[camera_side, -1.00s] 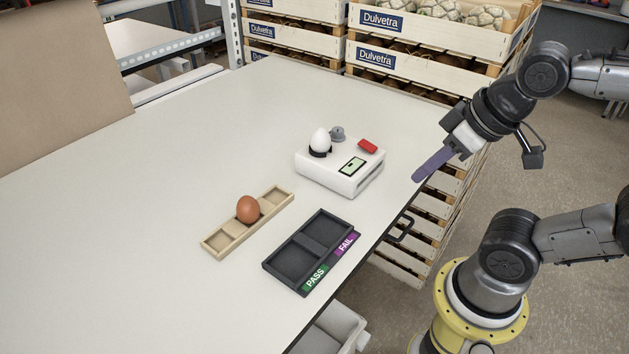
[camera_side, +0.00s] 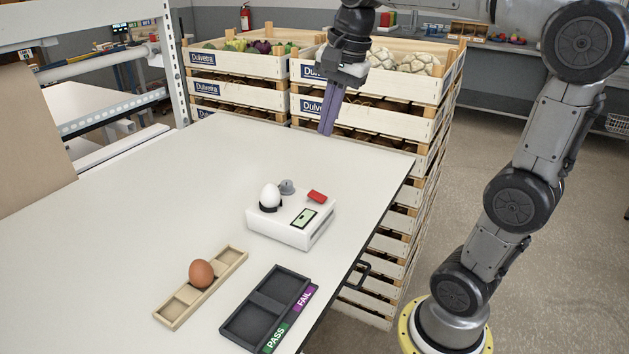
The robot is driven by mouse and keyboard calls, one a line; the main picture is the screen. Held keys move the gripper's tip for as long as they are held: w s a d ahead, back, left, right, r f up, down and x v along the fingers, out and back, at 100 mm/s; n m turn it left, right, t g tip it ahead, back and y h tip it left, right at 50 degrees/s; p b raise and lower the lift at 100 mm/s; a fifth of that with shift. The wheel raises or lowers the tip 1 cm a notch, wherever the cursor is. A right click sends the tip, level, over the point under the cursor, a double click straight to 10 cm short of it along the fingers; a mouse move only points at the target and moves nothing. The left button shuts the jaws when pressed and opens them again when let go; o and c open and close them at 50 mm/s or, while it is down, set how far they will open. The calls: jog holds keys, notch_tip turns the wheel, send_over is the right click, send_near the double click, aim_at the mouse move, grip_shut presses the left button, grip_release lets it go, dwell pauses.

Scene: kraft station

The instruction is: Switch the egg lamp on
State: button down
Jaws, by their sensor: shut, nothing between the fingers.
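The egg lamp (camera_side: 278,229) is a white box on the table, with a red switch (camera_side: 317,196), a small greenish display (camera_side: 304,218) and a grey knob (camera_side: 287,187) on top. A white egg (camera_side: 270,195) stands upright in the dark holder on the lamp. I see no clear glow in the egg. My gripper (camera_side: 326,132) points down with its purple fingers together and empty. It is above and behind the lamp in the picture, apart from it, near the table's back right edge.
A wooden tray (camera_side: 235,259) holds a brown egg (camera_side: 201,273). A dark two-compartment tray (camera_side: 257,322) marked PASS and FAIL is empty at the front. Stacked crates (camera_side: 262,66) stand behind the table. The table's left part is clear.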

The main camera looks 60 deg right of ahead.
aim_at(312, 192)
jog(key=shift+w+d+f+m, duration=0.2)
jog(key=shift+d+f, duration=0.1)
jog(key=shift+d, duration=0.2)
jog(key=shift+w+d+f+m, duration=0.1)
jog(key=shift+w+d+f, duration=0.15)
jog(key=shift+d, duration=0.25)
jog(key=shift+f, duration=0.15)
jog(key=x, duration=1.4)
jog(key=shift+s, duration=0.3)
jog(key=shift+g, duration=0.3)
